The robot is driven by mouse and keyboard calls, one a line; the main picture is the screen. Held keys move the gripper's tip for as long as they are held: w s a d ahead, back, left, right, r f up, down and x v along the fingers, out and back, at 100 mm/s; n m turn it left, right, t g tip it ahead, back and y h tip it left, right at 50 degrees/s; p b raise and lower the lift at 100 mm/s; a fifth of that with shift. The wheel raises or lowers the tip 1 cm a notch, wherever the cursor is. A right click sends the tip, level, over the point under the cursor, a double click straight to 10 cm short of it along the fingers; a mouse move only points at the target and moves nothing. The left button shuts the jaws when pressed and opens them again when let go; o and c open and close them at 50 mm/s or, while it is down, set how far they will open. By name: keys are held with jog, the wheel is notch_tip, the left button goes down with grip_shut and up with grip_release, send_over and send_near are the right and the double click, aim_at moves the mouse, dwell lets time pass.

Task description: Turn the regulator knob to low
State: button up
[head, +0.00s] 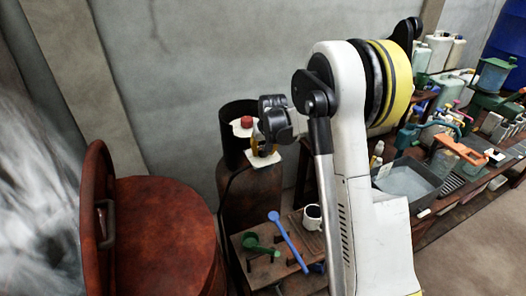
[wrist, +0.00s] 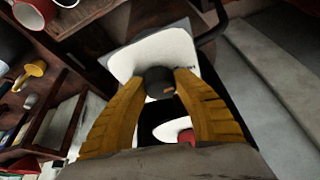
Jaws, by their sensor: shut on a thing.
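The dark regulator knob (wrist: 160,80) stands in front of a white plate (wrist: 158,50) in the wrist view. My gripper (wrist: 161,84) is shut on it, with one yellow finger on each side. A small mark shows on the knob, but I cannot read its setting. In the head view my gripper (head: 262,146) is above the white plate (head: 265,161) at the front of a rusty cylinder (head: 250,195); the knob is hidden there. A red knob (head: 247,122) on another white plate sits behind it, and also shows in the wrist view (wrist: 187,136).
A dark collar (head: 231,150) rises around the cylinder top, close to my gripper. A rusty red vat (head: 165,225) stands at left. A low table holds a blue spoon (head: 288,240), a green scoop (head: 258,246) and a mug (head: 312,217). A cluttered bench is at right.

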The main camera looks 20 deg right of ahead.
jog(key=m+b, duration=0.1)
jog(key=m, duration=0.1)
jog(key=m+h, duration=0.1)
jog(key=m, duration=0.1)
jog(key=shift+f+g+h+b, duration=0.1)
jog(key=shift+g+h+b, duration=0.2)
jog(key=shift+b, duration=0.05)
jog(key=shift+o, duration=0.2)
jog(key=m+g+h+b, duration=0.1)
jog(key=m, duration=0.3)
jog(key=shift+m, duration=0.3)
jog(key=m+g+h, duration=0.1)
jog(key=m, duration=0.3)
jog(key=shift+g+b, duration=0.4)
jog(key=shift+m+g, duration=0.8)
jog(key=shift+m, duration=1.7)
jog(key=o, duration=1.2)
jog(key=shift+c, duration=0.2)
